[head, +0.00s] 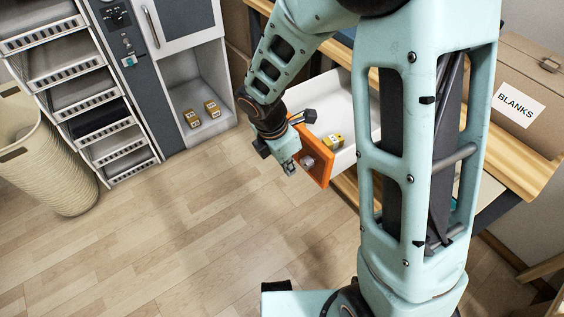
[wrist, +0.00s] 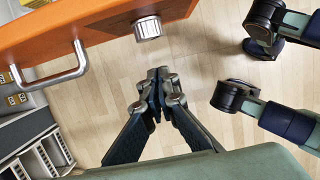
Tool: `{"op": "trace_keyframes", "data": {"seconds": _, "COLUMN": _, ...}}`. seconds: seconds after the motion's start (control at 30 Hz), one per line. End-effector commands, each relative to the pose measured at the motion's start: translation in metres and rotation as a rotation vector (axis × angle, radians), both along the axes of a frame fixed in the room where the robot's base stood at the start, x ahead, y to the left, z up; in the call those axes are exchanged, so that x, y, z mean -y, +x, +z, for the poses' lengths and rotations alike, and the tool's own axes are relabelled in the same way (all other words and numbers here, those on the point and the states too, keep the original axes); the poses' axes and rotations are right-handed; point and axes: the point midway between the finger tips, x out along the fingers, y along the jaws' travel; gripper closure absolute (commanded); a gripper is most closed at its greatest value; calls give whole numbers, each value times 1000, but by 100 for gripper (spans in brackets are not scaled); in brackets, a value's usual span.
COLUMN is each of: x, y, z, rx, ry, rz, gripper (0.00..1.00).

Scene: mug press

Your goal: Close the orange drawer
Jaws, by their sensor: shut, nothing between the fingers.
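The orange drawer (head: 316,151) has an orange front and a white box, and it is pulled out from the wooden bench. My gripper (head: 289,168) is just left of the drawer front, close to the knob. In the wrist view my gripper (wrist: 158,75) has its fingers together and empty, apart from the knob.
A wooden bench (head: 530,165) with a cardboard box (head: 520,95) labelled BLANKS is at the right. A grey and white cabinet (head: 200,95) holds yellow items. A slatted rack (head: 85,95) and a woven basket (head: 45,165) stand at the left. The wooden floor in front is clear.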

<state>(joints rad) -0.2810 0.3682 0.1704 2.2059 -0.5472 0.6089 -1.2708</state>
Motion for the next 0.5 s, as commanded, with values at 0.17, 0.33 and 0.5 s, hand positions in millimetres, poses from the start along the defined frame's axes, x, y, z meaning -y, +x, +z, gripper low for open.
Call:
{"op": "trace_keyframes", "data": {"seconds": 0.17, "x": 19, "y": 14, "z": 3, "rx": 4, "ry": 1, "rz": -4, "gripper": 100}}
{"op": "trace_keyframes", "data": {"seconds": 0.33, "x": 25, "y": 18, "z": 3, "rx": 4, "ry": 1, "rz": -2, "gripper": 100}}
{"op": "trace_keyframes", "data": {"seconds": 0.5, "x": 25, "y": 18, "z": 3, "rx": 4, "ry": 1, "rz": -2, "gripper": 100}}
